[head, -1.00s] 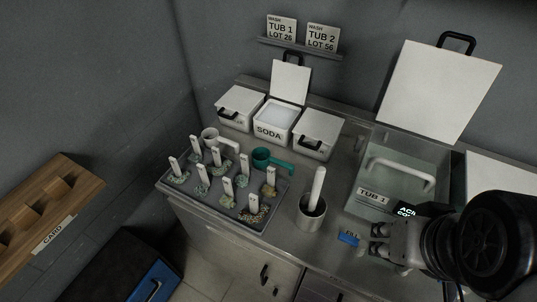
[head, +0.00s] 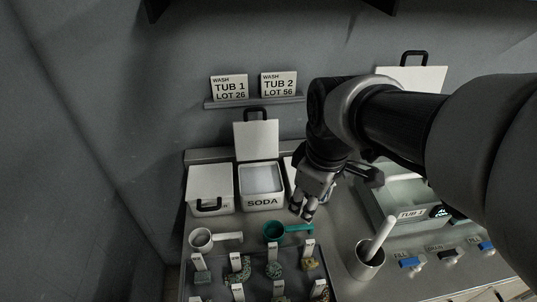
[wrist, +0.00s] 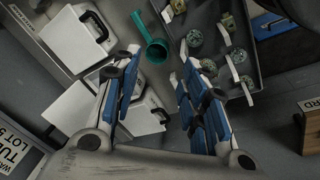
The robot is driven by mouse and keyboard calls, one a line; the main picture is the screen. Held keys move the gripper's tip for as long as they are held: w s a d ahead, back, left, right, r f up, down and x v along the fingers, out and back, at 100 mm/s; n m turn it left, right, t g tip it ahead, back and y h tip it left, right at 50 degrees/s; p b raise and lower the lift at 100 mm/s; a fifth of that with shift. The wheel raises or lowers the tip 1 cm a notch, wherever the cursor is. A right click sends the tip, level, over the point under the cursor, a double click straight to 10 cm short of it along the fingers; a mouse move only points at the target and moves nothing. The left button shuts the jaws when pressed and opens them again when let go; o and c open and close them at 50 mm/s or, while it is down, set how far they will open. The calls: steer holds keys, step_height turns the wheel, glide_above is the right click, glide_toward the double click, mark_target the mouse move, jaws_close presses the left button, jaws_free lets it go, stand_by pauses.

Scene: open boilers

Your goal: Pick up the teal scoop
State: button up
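The teal scoop (head: 274,231) lies on the counter in front of the open SODA box, its handle pointing right in the head view. In the wrist view the teal scoop (wrist: 156,52) shows between and beyond the fingertips, cup nearer the middle and handle running to the top. My gripper (head: 304,212) is above the counter near the scoop's handle end. In the wrist view my gripper (wrist: 163,60) has its blue-padded fingers spread, with nothing between the pads. It appears apart from the scoop; the exact height is hard to tell.
A white scoop (head: 203,238) lies left of the teal one. A tray of labelled specimens (wrist: 272,66) is close by. The SODA box (head: 262,201) and a lidded box (head: 209,205) stand behind. A cup with a white pestle-like rod (head: 369,262) stands to the right.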

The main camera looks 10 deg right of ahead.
steer(key=w+f+n+g, duration=0.2)
steer(key=w+f+n, duration=0.6)
steer(key=w+f, duration=0.1)
steer(key=b, duration=0.4)
glide_toward(292, 227)
steer(key=f, duration=0.5)
steer(key=shift+a+f, duration=0.3)
steer(key=shift+w+d+f+b, duration=0.15)
steer(key=shift+f+b, duration=0.5)
steer(key=shift+f, duration=0.7)
steer(key=shift+s+d+f+b, duration=0.15)
steer(key=shift+f+b, duration=0.45)
steer(key=shift+f, duration=0.75)
steer(key=shift+w, duration=0.1)
steer(key=shift+r, duration=0.1)
jaws_close()
